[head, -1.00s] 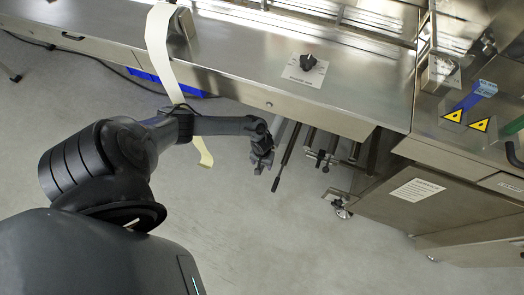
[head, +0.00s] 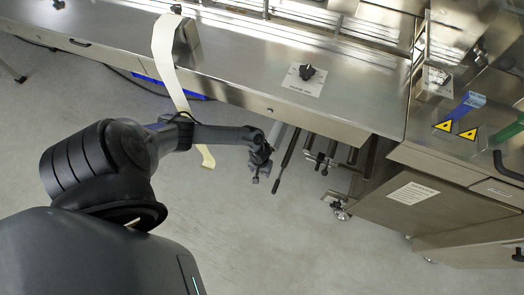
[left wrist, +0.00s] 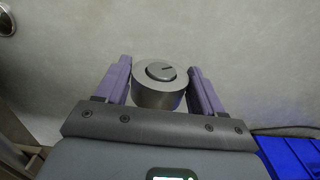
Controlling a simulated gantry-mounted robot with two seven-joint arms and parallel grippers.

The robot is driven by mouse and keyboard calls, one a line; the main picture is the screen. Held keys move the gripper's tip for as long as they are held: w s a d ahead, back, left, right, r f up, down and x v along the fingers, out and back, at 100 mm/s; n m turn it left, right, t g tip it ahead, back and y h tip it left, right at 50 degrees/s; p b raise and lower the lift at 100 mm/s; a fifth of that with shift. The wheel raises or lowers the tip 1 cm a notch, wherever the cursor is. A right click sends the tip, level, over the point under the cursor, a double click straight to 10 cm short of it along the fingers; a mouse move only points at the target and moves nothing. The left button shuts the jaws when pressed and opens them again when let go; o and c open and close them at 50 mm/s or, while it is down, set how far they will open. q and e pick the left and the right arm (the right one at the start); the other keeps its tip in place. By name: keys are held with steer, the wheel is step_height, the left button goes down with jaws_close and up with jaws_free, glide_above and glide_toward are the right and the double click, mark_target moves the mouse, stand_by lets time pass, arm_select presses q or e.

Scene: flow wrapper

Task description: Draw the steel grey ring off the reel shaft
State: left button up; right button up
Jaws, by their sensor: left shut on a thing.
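The steel grey ring (left wrist: 157,101) is a short, thick cylinder in the left wrist view. The round end of the reel shaft (left wrist: 161,71), with a dark slot in it, shows in the ring's bore, so the ring appears to be around the shaft. My left gripper (left wrist: 160,68) is shut on the ring, one purple-grey finger on each side. In the head view my left gripper (head: 261,168) is below the machine's front edge; the ring is too small to make out there. The rest of the shaft is hidden. My right gripper is not in view.
The steel machine table (head: 240,65) runs above my left arm. Dark rods and clamps (head: 320,158) hang just right of the gripper. A cream film strip (head: 162,55) drapes behind my arm. A blue crate (left wrist: 290,158) is at lower right in the wrist view. Open floor lies below.

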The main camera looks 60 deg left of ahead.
arm_select(q)
steer(key=s+d+p, duration=0.4)
steer(key=shift+s+d, duration=0.15)
steer(key=shift+s, duration=0.2)
stand_by(0.3)
